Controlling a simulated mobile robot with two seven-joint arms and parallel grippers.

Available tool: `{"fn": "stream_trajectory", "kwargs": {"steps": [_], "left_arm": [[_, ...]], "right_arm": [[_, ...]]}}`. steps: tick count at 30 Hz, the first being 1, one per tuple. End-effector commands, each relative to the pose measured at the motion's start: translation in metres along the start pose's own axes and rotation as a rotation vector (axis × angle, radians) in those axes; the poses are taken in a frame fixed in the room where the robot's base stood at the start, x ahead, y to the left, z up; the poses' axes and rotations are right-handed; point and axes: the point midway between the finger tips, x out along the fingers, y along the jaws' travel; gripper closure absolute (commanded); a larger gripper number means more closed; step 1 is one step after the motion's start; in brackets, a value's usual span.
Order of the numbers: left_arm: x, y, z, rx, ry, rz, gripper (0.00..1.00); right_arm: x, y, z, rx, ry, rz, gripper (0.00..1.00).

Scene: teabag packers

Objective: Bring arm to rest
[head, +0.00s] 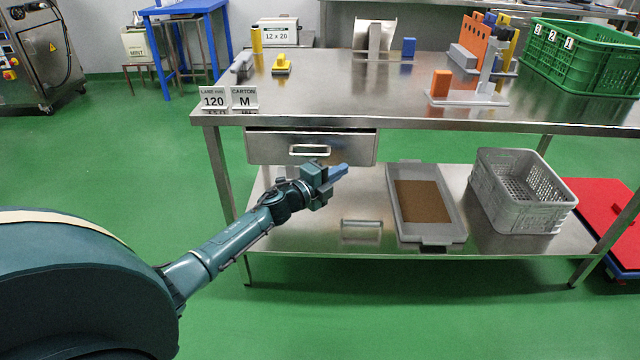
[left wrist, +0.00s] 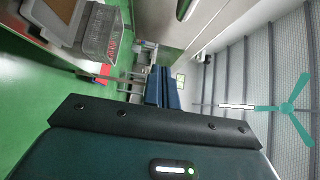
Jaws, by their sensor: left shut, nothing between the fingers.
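My left arm reaches in from the lower left of the head view. Its gripper (head: 341,171) is shut and empty, in front of the steel table just below the drawer (head: 312,147). In the left wrist view the gripper's two blue fingers (left wrist: 162,88) lie side by side, with nothing between them. The drawer looks slightly open or its front stands proud; I cannot tell which. My right gripper is in neither view.
The steel table (head: 330,95) carries signs, a yellow tool, an orange block and a green crate (head: 580,62). Its lower shelf (head: 300,232) holds a grey tray (head: 402,232) and a grey basket (head: 520,190). Green floor is clear in front.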

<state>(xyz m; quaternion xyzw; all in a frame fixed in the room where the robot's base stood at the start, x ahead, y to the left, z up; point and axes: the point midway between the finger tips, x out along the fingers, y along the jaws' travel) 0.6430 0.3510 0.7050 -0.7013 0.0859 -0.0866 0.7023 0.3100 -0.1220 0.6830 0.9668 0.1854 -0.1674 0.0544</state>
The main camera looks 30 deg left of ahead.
Motion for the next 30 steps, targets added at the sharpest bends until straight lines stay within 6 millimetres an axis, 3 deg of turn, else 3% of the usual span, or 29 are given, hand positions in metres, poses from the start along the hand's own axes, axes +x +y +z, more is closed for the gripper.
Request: {"fn": "stream_trajectory", "kwargs": {"steps": [3, 9, 21, 26, 30], "left_arm": [[-0.026, 0.001, -0.001, 0.0, 0.001, 0.005, 1.0], [-0.053, 0.001, -0.002, -0.002, 0.002, 0.002, 1.0], [-0.065, -0.001, -0.006, -0.017, 0.001, 0.004, 1.0], [-0.082, -0.013, -0.04, -0.18, -0.026, 0.042, 1.0], [-0.117, -0.025, -0.096, -0.467, -0.091, 0.124, 1.0]], "right_arm": [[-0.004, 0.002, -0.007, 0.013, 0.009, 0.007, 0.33], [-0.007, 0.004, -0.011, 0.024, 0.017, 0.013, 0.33], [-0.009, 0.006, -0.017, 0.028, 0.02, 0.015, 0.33], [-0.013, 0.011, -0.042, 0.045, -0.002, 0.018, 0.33], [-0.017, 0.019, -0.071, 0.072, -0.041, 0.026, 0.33]]}}
